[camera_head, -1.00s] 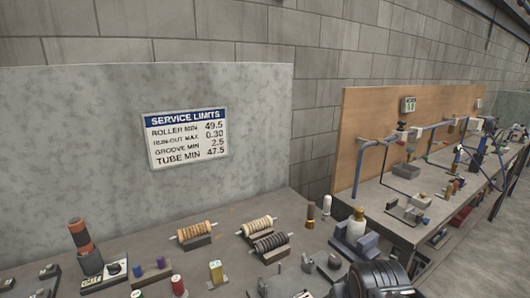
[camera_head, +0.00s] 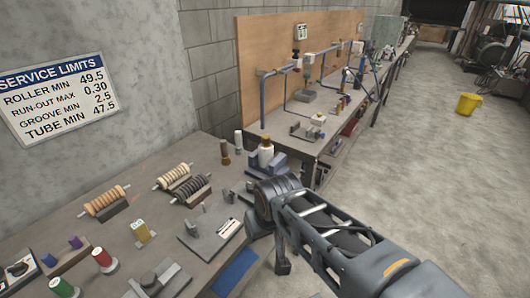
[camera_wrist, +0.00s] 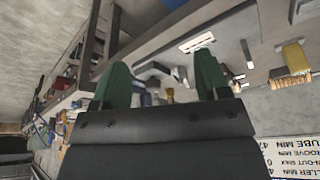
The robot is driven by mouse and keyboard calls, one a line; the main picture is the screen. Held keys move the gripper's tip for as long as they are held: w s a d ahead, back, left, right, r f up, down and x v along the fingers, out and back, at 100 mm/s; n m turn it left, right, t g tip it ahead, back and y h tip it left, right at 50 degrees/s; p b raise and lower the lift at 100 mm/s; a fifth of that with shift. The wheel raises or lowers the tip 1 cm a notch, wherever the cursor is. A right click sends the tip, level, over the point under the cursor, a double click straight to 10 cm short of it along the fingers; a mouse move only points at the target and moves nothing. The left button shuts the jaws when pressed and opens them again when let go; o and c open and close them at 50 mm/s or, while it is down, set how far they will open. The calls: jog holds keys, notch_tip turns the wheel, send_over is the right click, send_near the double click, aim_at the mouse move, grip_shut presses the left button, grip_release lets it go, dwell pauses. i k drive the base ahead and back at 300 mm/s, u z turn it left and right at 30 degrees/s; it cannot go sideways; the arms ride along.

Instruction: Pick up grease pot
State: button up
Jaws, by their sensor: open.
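I cannot say for sure which thing is the grease pot. A white bottle-like pot with a brown top (camera_head: 266,153) stands upright at the far right end of the near bench, beside a blue-grey block. My gripper (camera_wrist: 161,80) shows in the wrist view as two green fingers, wide apart with nothing held between them. Bench things lie beyond the fingers, small and upside down. In the head view my arm reaches in from the lower right over the bench edge, and I cannot make out the fingertips.
A second bench with a wooden backboard (camera_head: 262,85) stands behind. The floor to the right is open, with a yellow bucket (camera_head: 468,103).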

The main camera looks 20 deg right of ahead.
aim_at(266, 153)
jog(key=u, duration=3.25)
jog(key=k, duration=0.95)
jog(key=z, duration=1.5)
